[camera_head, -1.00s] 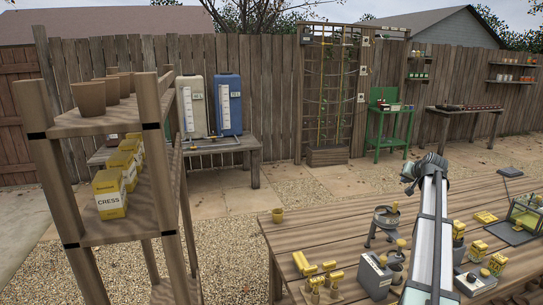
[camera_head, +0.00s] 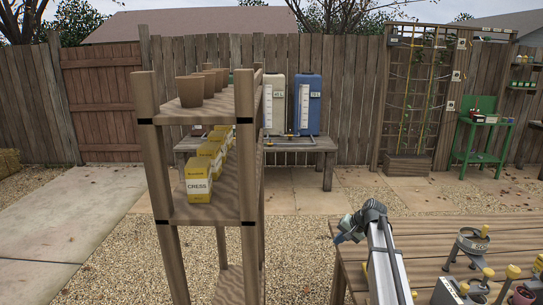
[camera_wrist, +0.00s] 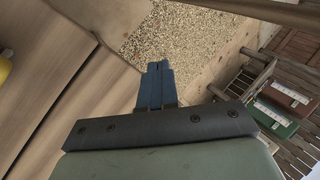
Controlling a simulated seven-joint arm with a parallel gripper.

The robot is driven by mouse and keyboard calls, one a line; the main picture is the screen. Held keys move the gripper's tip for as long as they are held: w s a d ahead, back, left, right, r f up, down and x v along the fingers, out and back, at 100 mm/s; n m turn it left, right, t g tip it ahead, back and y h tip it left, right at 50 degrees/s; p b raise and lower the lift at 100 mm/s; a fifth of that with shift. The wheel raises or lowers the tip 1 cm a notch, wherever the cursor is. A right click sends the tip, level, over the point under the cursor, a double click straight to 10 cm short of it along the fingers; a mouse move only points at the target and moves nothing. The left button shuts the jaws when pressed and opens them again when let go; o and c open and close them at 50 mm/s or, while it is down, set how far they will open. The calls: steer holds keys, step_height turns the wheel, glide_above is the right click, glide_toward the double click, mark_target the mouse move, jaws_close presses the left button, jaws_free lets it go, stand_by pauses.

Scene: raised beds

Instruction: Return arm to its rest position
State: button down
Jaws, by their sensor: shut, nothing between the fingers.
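My arm rises from the lower right in the head view, over the wooden table (camera_head: 425,232). Beyond the fingertips lies gravel (camera_wrist: 185,40).
A wooden shelf rack (camera_head: 247,150) with pots and yellow cress boxes (camera_head: 198,181) stands left of my arm. A metal stand (camera_head: 468,245) and several yellow-topped items are on the table to the right. Gravel (camera_head: 300,245) lies open between rack and table.

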steer(key=s+a+f+m+g+h, duration=0.1)
steer(key=s+a+f+g, duration=0.35)
steer(key=s+f, duration=1)
steer(key=s+a+f+g+h, duration=0.25)
steer(key=s+a+f, duration=0.25)
steer(key=s+f, duration=1)
steer(key=s+f+n+g, duration=0.1)
steer(key=s+f, duration=0.4)
steer(key=s, duration=0.5)
steer(key=s+f+n+g+h, duration=0.1)
steer(key=s+f+n, duration=0.2)
steer(key=s, duration=0.8)
steer(key=s+f+n+g, duration=0.2)
steer(key=s+f, duration=0.5)
steer(key=s, duration=0.4)
steer(key=shift+s+d, duration=0.15)
steer(key=shift+d, duration=0.25)
